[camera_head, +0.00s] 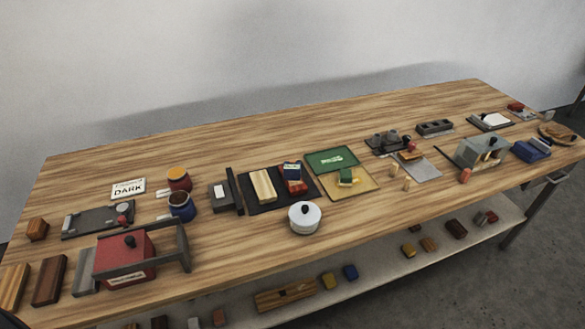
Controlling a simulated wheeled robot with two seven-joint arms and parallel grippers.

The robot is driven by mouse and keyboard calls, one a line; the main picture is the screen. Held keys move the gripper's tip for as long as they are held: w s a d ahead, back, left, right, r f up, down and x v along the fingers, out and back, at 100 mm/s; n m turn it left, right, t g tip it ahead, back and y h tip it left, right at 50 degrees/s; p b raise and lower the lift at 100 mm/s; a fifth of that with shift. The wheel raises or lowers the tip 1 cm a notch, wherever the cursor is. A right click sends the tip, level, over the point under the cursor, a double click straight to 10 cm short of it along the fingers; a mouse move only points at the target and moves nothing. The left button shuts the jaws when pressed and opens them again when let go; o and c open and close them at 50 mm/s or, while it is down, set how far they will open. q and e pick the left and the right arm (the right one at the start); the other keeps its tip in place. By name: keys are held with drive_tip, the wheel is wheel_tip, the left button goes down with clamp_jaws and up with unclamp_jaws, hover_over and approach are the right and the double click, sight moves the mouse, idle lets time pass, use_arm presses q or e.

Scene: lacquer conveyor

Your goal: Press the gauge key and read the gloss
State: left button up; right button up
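I cannot tell for sure which thing is the gauge or its key. A dark flat device (90,222) with a red knob (123,207) lies at the left of the wooden table. A second dark device (385,141) with a red part at its side stands right of the middle. A grey box-like device (484,150) stands at the right. No gloss reading is legible. Neither of my grippers shows.
A red box (124,262) with a dark frame stands front left, near wooden blocks (48,281). Two jars (181,206), a "DARK" card (128,189), a green-and-tan board (330,160) and a white lidded pot (304,217) are nearby. The table's back strip is clear.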

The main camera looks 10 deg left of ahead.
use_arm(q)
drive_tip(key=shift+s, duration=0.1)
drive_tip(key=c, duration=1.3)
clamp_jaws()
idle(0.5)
